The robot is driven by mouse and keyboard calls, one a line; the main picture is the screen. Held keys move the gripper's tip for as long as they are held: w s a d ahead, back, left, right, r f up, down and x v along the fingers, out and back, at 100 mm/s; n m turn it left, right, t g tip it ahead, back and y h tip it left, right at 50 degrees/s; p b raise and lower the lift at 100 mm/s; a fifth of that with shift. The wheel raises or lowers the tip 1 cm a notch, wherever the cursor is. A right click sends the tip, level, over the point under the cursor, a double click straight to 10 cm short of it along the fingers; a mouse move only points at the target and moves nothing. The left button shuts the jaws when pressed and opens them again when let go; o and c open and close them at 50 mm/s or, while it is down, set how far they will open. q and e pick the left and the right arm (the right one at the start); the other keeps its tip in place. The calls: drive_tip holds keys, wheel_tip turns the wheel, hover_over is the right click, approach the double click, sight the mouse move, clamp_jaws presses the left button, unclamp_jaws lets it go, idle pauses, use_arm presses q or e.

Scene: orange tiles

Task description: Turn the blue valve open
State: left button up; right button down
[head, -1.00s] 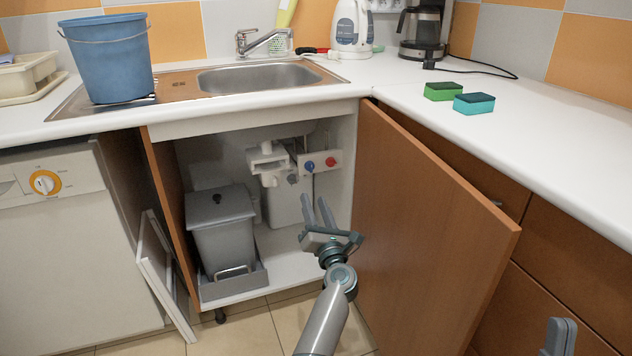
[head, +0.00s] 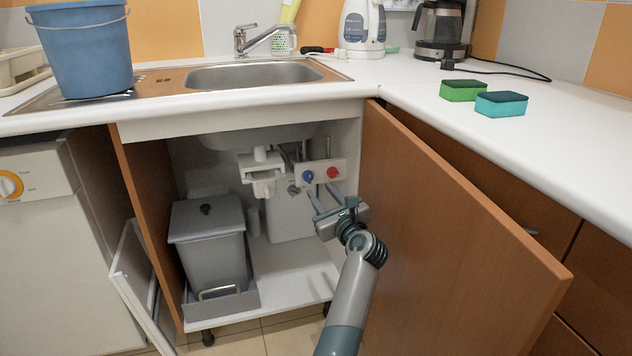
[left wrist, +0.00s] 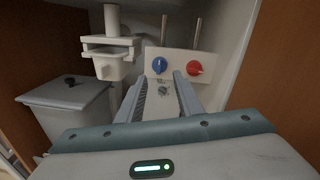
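The blue valve (head: 308,176) is a small round knob on a pale panel inside the open cabinet under the sink. In the left wrist view the blue valve (left wrist: 159,66) shows ahead of the fingers, near the panel's left side, with its handle bar roughly upright. A red valve (head: 333,172) sits to its right on the same panel; it also shows in the left wrist view (left wrist: 194,69). My left gripper (head: 322,195) is open and empty, just in front of and slightly below the panel, apart from the blue valve. My right gripper is not in view.
The open cabinet door (head: 440,230) stands close to the right of my left arm. A grey bin (head: 208,240) stands at the cabinet's left, and white drain piping (head: 262,172) hangs left of the valves. The sink counter (head: 240,108) is above.

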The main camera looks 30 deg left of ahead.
sight(311, 179)
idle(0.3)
use_arm(q)
drive_tip(key=shift+b+x, duration=1.05)
drive_tip(key=shift+x, duration=2.7)
drive_tip(key=c, duration=0.8)
